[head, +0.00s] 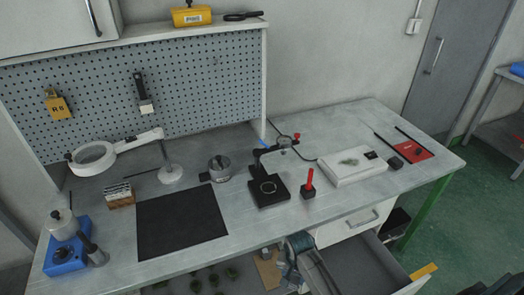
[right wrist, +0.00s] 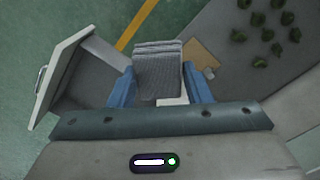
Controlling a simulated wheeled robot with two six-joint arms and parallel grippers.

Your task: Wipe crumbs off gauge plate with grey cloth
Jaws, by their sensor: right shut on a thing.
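My right gripper (head: 298,244) is just off the front edge of the table, beside the open drawer. In the right wrist view its two blue fingers are shut on a folded grey cloth (right wrist: 159,76); the cloth is hard to make out in the head view. The dial gauge (head: 284,141) is on a black stand at mid-table. Its square black base plate (head: 262,203) has a ring on it, and the gripper is in front of and below it. Crumbs are too small to tell there. My left gripper is not in view.
The open drawer (head: 345,268) juts out at the front right. A red-handled tool in a black block (head: 308,190) and a white box (head: 352,172) stand right of the plate. A black mat (head: 182,222) lies left of it. Several green lumps (right wrist: 262,35) are below the table.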

